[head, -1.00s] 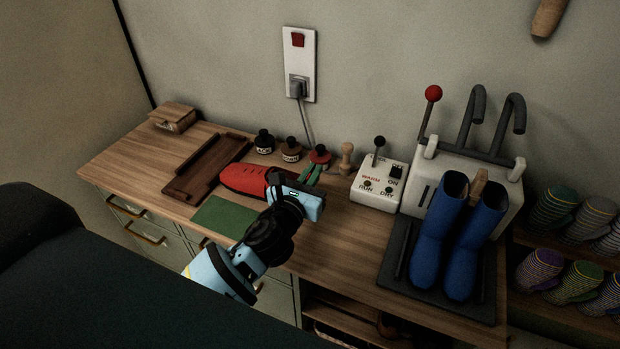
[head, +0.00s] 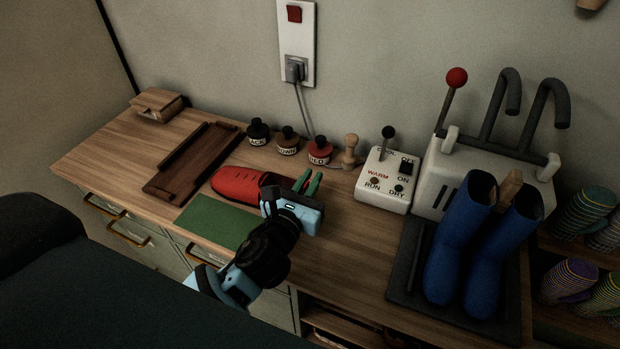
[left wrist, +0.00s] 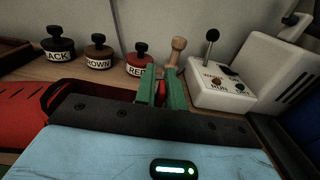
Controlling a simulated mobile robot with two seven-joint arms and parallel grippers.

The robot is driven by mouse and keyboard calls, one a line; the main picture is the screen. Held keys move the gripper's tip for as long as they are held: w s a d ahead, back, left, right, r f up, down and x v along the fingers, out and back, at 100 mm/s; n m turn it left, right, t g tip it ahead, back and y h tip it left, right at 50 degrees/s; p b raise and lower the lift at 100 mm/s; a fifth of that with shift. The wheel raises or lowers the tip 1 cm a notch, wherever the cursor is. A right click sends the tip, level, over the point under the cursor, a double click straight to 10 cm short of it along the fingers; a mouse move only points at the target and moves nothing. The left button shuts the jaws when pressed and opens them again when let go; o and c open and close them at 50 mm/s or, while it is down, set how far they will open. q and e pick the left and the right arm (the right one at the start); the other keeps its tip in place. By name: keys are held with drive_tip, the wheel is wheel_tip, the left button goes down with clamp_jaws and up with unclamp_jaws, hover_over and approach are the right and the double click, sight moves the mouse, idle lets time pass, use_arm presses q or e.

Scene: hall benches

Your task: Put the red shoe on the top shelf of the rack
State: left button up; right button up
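The red shoe (head: 237,183) lies on the wooden bench with its toe to the left. Its front part and dark opening also show at the left of the left wrist view (left wrist: 22,112). My left gripper (head: 308,184) is at the shoe's right end. Its green fingers (left wrist: 162,90) stand close together with a strip of red between them, seemingly the shoe's heel edge. The gripper body hides part of the shoe. A rack with a clear top shelf is not plainly seen; shelving (head: 574,252) with striped rolls is cut off at the right edge. My right gripper is not in view.
Black, brown and red polish jars (head: 288,142) and a wooden peg (head: 351,152) stand behind the shoe. Left are a brown tray (head: 160,186) and a green mat (head: 205,221). Right are a white control box (head: 372,197) and blue boots (head: 455,235) on a dryer (head: 433,184).

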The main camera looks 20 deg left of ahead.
use_arm(q)
drive_tip(key=o, duration=0.3)
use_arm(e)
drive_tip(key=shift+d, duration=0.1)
use_arm(q)
drive_tip(key=shift+r, duration=0.15)
